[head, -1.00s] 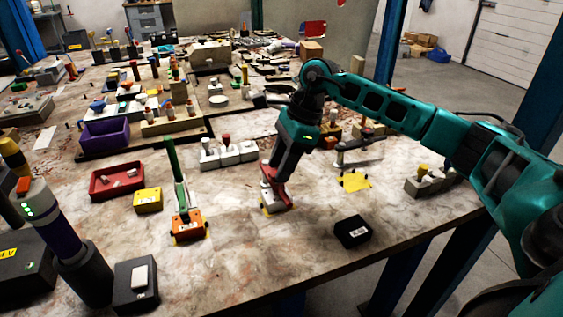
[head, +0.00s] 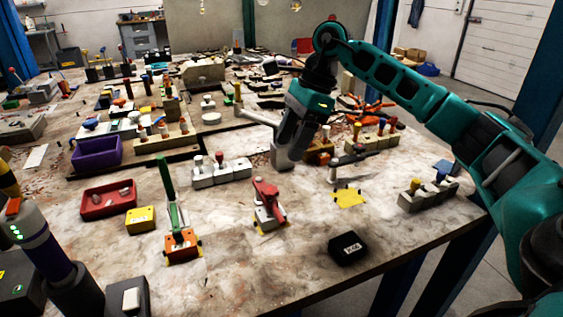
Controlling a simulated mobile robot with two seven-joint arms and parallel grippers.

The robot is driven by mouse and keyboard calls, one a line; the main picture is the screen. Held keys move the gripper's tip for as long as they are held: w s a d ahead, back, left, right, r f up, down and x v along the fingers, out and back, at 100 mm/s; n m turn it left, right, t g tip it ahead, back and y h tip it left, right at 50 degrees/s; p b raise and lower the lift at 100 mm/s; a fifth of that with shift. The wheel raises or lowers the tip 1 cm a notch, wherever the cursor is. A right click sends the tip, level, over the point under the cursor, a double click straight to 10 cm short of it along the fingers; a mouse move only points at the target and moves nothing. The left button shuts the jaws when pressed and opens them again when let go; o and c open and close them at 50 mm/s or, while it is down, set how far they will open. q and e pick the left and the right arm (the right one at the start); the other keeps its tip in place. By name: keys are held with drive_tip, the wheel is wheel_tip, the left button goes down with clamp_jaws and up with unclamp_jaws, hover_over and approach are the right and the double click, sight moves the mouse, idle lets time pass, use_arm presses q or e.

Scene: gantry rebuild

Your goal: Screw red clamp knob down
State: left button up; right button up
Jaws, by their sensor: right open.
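The red clamp (head: 266,207) stands on a pale base over a yellow mark near the middle of the table. Its red top part shows clearly, but I cannot make out its knob from the lever. My right gripper (head: 260,141) is beyond and slightly above it in the picture, apart from it. My left gripper is not in view.
An orange clamp with a green handle (head: 179,240) stands to the left. A grey block with a red-topped peg (head: 220,171) is behind. A black box (head: 345,249) lies right of front. The front table middle is clear.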

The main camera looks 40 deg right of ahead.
drive_tip(key=shift+v, duration=1.6)
